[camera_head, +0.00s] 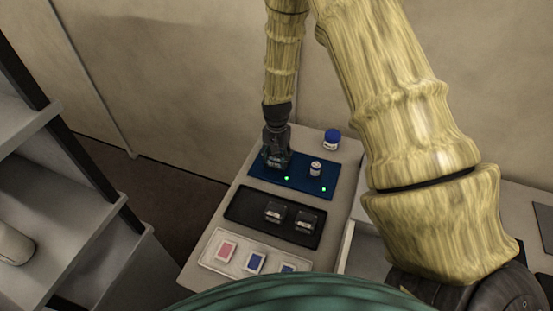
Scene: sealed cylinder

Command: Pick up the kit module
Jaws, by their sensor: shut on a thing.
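My gripper (276,155) points down over the left part of a blue tray (310,185) on the table. It is shut on a small dark module with a clear-looking body (277,163), taken to be the kit module. My fingers hide part of it, and I cannot tell whether it touches the tray. Two similar dark modules sit in the black tray: one on the left (274,211) and one on the right (305,221).
A small white jar (315,169) stands on the blue tray, near two green lights. A blue-capped jar (332,139) stands behind it. A pale tray (240,264) with red and blue cards lies in front. Grey shelves (60,200) stand at left.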

